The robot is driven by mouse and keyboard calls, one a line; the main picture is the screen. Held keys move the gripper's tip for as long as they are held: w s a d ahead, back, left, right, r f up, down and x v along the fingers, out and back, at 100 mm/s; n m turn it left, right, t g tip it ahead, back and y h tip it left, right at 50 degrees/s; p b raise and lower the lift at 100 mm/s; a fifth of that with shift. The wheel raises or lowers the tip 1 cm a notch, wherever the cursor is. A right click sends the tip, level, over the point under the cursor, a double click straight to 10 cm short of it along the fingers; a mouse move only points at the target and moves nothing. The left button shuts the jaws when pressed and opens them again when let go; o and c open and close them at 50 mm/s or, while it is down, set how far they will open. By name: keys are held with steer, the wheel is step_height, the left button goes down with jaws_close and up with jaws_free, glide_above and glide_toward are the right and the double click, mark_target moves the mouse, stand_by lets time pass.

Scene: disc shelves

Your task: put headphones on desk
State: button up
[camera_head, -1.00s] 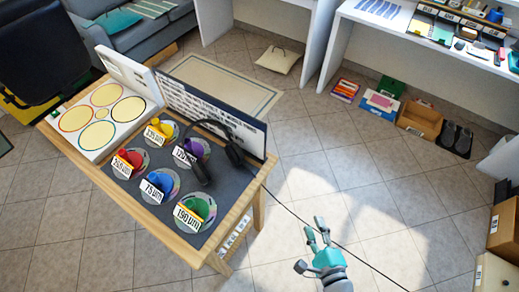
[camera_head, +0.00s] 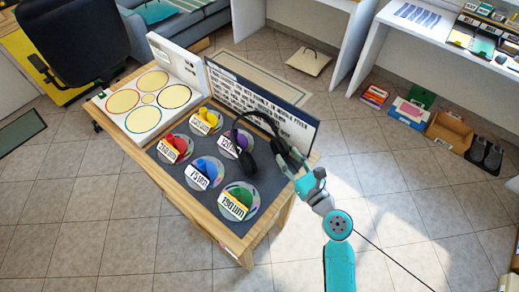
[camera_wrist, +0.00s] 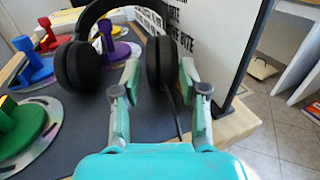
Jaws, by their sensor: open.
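The black headphones (camera_head: 248,165) stand on the dark mat at the right end of a small wooden table (camera_head: 193,196), with the headband up, beside the printed panel. In the wrist view, one ear cup (camera_wrist: 161,62) lies between the fingers of my gripper (camera_wrist: 160,72), and the other cup (camera_wrist: 77,67) is left of them. My gripper is open, with a finger on each side of the near cup; I cannot tell whether they touch it. In the head view, my gripper (camera_head: 292,162) is at the table's right edge.
Several discs with coloured holders, such as the green one (camera_head: 237,199), lie left of the headphones. The printed panel (camera_head: 262,98) stands close behind them. White desks (camera_head: 385,25) stand at the back right. The tiled floor between is mostly clear.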

mark_target(280, 144)
steer(key=shift+x, duration=3)
steer(key=shift+d, duration=0.1)
jaws_close()
steer(key=shift+r, duration=0.15)
